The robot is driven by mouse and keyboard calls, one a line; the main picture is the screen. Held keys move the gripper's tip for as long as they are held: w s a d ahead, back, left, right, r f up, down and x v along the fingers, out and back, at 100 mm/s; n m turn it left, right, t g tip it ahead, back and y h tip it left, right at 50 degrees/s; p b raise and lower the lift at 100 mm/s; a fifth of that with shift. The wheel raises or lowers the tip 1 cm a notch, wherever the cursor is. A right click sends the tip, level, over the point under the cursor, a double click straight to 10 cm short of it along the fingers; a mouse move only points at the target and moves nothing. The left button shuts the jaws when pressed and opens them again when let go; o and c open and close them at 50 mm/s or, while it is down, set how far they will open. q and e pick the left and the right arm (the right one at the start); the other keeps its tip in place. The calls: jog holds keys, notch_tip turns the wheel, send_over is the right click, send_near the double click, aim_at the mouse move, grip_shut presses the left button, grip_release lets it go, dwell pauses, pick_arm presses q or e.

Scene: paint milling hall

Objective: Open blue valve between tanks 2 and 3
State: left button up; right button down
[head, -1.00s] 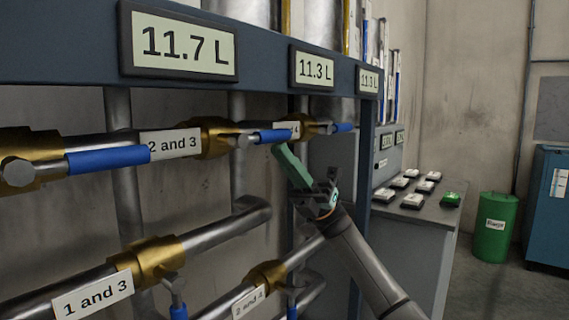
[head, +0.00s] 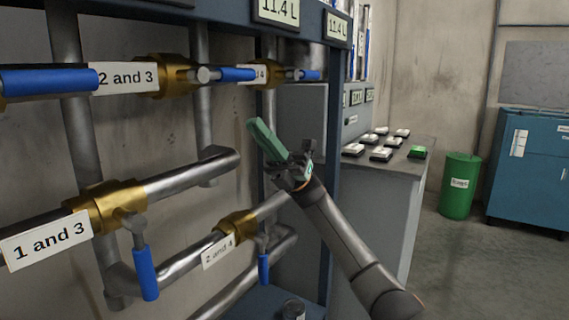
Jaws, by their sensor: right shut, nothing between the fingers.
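The "2 and 3" label (head: 126,77) is on the upper pipe at the left of the head view. My right gripper (head: 262,135), with green fingers, is shut and empty. It appears below and right of the "2 and 3" valve handle, apart from it. My left gripper is not in view.
A third upper blue handle (head: 309,75) lies along the pipe. Lower valves "1 and 3" (head: 46,240) and "2 and 4" (head: 218,251) have handles hanging down. A grey bench (head: 392,178) with buttons, a green drum (head: 460,186) and a blue cabinet (head: 535,175) stand right.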

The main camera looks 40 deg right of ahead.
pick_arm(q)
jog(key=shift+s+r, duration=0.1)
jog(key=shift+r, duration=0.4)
pick_arm(e)
jog(key=v, duration=0.8)
jog(key=shift+d+r+g, duration=0.3)
jog(key=shift+d, duration=0.05)
